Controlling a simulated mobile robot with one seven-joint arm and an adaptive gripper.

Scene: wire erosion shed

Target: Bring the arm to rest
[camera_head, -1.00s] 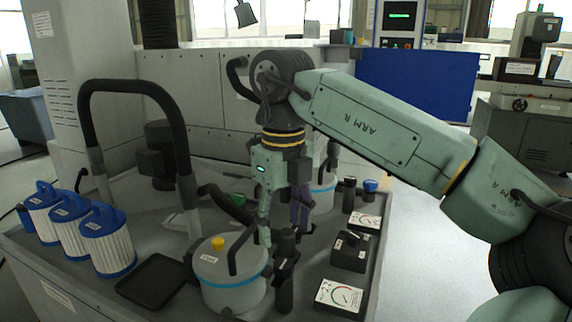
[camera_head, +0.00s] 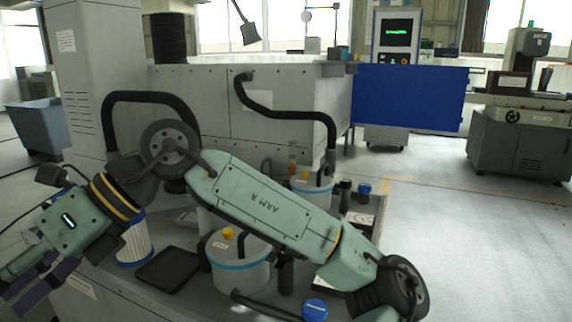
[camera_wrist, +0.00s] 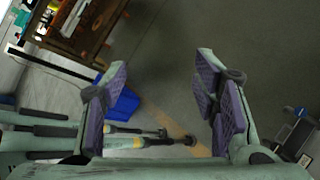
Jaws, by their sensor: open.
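My arm reaches from the lower right of the head view across the bench to the left. My gripper (camera_head: 38,284) is at the far left, past the bench's left edge, pointing down and to the left, and its tips run close to the picture edge. In the wrist view my gripper (camera_wrist: 168,105) shows two purple-padded fingers spread wide apart. Nothing is between them but the grey floor and things farther off.
Below my arm stand a white canister with a blue band (camera_head: 240,272), a black tray (camera_head: 168,268) and a blue-and-white filter (camera_head: 136,240). A black hose (camera_head: 290,112) arches behind. A blue panel (camera_head: 410,98) stands at the back. Floor at right is clear.

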